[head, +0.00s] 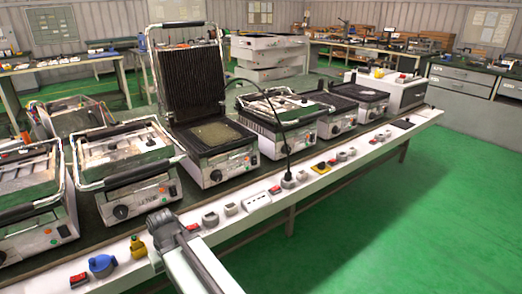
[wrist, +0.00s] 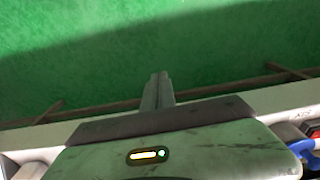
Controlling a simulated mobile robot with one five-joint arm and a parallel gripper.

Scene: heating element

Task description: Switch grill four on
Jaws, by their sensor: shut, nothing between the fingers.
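Several contact grills stand in a row on the long table. One grill (head: 208,135) has its ribbed lid raised; a closed grill (head: 275,125) stands to its right and another closed grill (head: 125,165) to its left. I cannot read a number marking grill four. The white front rail (head: 240,215) carries red switches, such as one red switch (head: 275,190), and grey knobs, such as one grey knob (head: 210,219). My gripper (wrist: 158,78) is shut and empty in the wrist view, over the green floor. In the head view my arm reaches the rail and hides part of it.
A blue plug (head: 102,265) and a yellow plug (head: 138,247) stick up from the rail at the lower left. A black cable runs to a plug (head: 288,180) on the rail. The green floor (head: 400,220) in front of the table is clear.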

